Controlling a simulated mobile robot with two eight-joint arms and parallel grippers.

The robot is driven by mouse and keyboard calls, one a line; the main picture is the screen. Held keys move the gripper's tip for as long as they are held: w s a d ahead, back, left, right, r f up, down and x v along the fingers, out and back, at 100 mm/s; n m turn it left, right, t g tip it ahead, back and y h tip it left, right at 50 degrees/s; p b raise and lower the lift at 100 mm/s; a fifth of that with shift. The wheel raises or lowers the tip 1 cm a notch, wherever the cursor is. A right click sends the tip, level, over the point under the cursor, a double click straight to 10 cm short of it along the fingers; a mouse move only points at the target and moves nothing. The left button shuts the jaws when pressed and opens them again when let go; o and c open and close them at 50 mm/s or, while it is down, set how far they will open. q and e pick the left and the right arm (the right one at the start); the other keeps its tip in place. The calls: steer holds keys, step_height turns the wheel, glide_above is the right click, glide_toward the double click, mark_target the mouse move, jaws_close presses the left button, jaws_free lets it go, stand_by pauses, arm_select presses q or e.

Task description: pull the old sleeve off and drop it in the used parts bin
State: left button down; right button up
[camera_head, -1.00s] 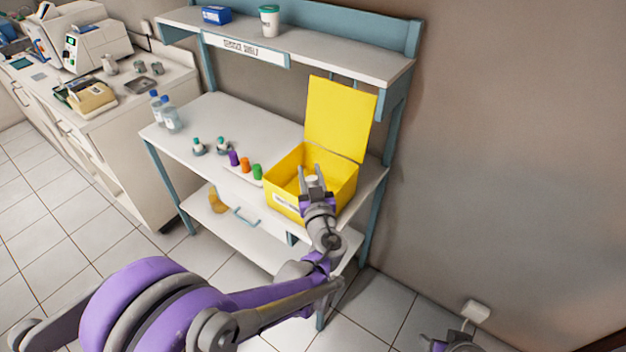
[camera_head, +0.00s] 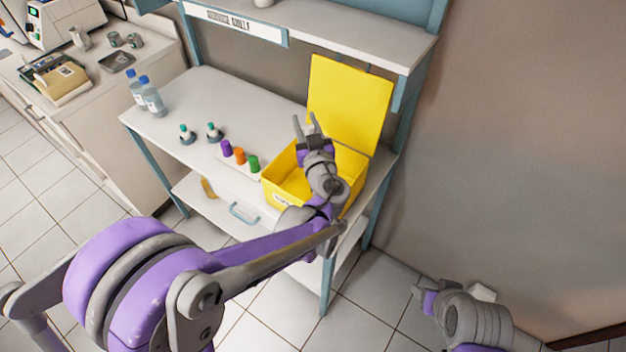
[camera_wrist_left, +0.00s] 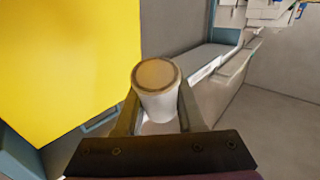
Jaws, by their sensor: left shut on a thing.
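My left gripper (camera_head: 307,124) is shut on a pale, cup-like sleeve (camera_wrist_left: 155,92) with a tan top face. In the left wrist view the sleeve stands between the two fingers; its lower part is hidden. The yellow used parts bin (camera_head: 281,196) sits at the right end of the bench with its lid (camera_head: 348,100) raised. In the head view the gripper overlaps the bin's back left, near the lid; its exact height is unclear. The lid fills the left of the wrist view. At the lower right is my right arm, whose jaws (camera_head: 427,299) are not clear.
Purple, orange and green pieces (camera_head: 239,155) stand on a pale tray left of the bin. Two teal-topped items (camera_head: 212,132) and two bottles (camera_head: 151,96) stand farther left. The shelf (camera_head: 330,38) overhangs the bench's back. A wall is at right.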

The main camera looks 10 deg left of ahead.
arm_select(q)
step_height(320, 180, down, 5)
steer(key=b, duration=0.3)
steer(key=shift+r, duration=0.15)
arm_select(e)
steer(key=f, duration=0.2)
steer(key=s+f, duration=0.1)
steer(key=f, duration=0.1)
steer(key=shift+f, duration=0.1)
arm_select(q)
steer(key=shift+c, duration=2.2)
jaws_free()
step_height(320, 180, up, 10)
steer(key=p, duration=0.1)
steer(key=shift+p, duration=0.4)
arm_select(e)
steer(key=shift+w+r, duration=0.25)
steer(key=shift+r, duration=0.75)
